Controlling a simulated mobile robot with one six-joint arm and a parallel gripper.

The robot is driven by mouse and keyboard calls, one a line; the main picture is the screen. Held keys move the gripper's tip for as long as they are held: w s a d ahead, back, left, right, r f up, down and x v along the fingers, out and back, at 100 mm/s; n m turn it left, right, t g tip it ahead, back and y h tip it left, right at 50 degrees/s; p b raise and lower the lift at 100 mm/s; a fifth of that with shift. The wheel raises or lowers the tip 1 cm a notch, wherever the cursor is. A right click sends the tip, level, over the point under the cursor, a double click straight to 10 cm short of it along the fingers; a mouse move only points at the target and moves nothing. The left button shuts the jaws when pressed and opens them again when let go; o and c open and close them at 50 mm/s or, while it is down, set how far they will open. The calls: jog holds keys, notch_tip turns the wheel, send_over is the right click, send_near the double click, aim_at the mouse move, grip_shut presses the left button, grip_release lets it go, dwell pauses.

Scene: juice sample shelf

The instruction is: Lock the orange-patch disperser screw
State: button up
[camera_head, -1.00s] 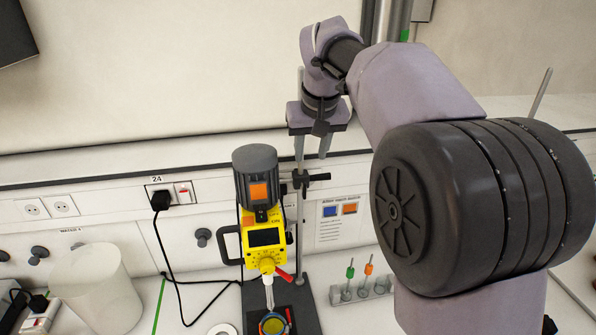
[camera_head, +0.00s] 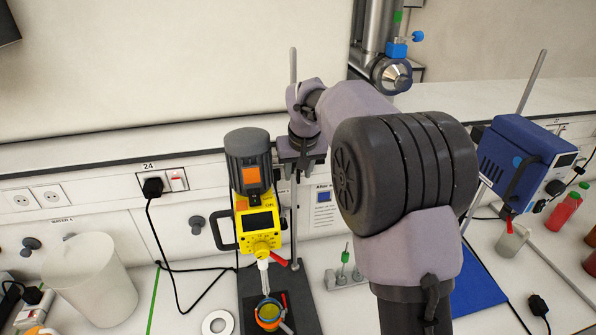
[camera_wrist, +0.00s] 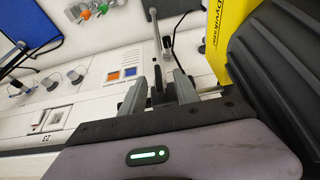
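The disperser has a dark grey motor with an orange patch (camera_head: 251,175) and a yellow body (camera_head: 258,226). It stands on a stand whose rod (camera_head: 293,68) rises behind my gripper. My gripper (camera_head: 298,172) points down just right of the motor, at the rod. In the wrist view its two fingers (camera_wrist: 158,92) are apart, with a dark part (camera_wrist: 157,78), seemingly the clamp screw, between or just beyond them. I cannot tell whether they touch it. In the head view the screw is hidden behind my gripper.
An orange-rimmed cup (camera_head: 268,313) sits under the disperser's shaft. A white beaker (camera_head: 90,282) stands left, with a black cable near it. A small rack (camera_head: 345,277) stands right. A blue device (camera_head: 525,155) and several bottles are farther right.

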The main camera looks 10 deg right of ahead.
grip_shut()
jog(key=shift+d+y, duration=0.1)
jog(key=shift+y, duration=0.2)
jog(key=m+y+b, duration=0.1)
jog(key=y+b, duration=0.4)
jog(key=f+m+t+y+b, duration=0.1)
jog(key=m+y+b, duration=0.1)
jog(key=y+b, duration=0.3)
jog(key=d+m+t+y+b, duration=0.1)
jog(key=y+b, duration=0.5)
jog(key=shift+f, duration=0.3)
jog(key=shift+r+m, duration=0.1)
jog(key=shift+m, duration=0.2)
